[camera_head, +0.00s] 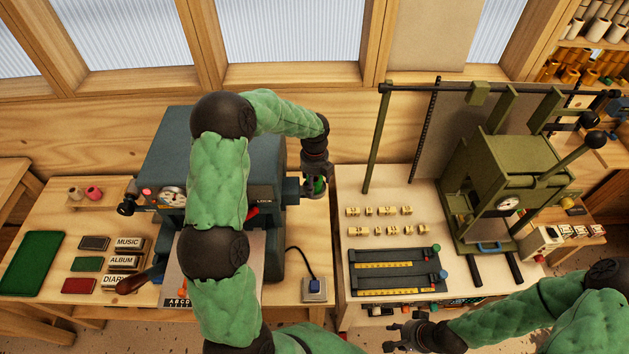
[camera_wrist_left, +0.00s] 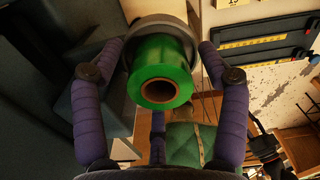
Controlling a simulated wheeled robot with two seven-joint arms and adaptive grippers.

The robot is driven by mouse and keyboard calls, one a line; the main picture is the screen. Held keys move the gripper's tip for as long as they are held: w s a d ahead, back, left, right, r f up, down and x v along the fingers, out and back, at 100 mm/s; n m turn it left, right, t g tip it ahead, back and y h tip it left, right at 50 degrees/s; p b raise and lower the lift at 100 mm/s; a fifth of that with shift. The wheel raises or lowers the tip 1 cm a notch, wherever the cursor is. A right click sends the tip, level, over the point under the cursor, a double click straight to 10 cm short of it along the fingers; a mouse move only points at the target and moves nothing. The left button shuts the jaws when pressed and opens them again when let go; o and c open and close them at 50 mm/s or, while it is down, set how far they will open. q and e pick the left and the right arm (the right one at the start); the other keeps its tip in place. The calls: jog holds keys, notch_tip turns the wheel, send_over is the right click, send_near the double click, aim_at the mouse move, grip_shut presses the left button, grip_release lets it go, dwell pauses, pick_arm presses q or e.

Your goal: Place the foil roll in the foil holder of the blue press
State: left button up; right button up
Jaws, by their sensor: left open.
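The blue press (camera_head: 160,150) stands on the left table, a dark blue-grey body marked LOCK. The green foil roll (camera_head: 319,187) is at its right side, partly hidden under my left gripper (camera_head: 317,180). In the left wrist view the green roll (camera_wrist_left: 161,78) sits against a round grey flange (camera_wrist_left: 165,28) that appears to be the foil holder, its cardboard core facing the camera. My left gripper's fingers (camera_wrist_left: 161,70) are spread on both sides of the roll, with gaps visible. My right gripper (camera_head: 394,335) is low at the front, open and empty.
A green press (camera_head: 505,185) stands on the right table. Brass type pieces (camera_head: 380,211) and dark trays (camera_head: 395,270) lie left of it. A blue-button box (camera_head: 314,288) sits in front of the blue press. Two small rolls (camera_head: 93,192) stand far left.

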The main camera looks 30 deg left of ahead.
aim_at(315, 179)
pick_arm(q)
notch_tip(315, 179, up, 12)
jog(key=shift+b, duration=0.45)
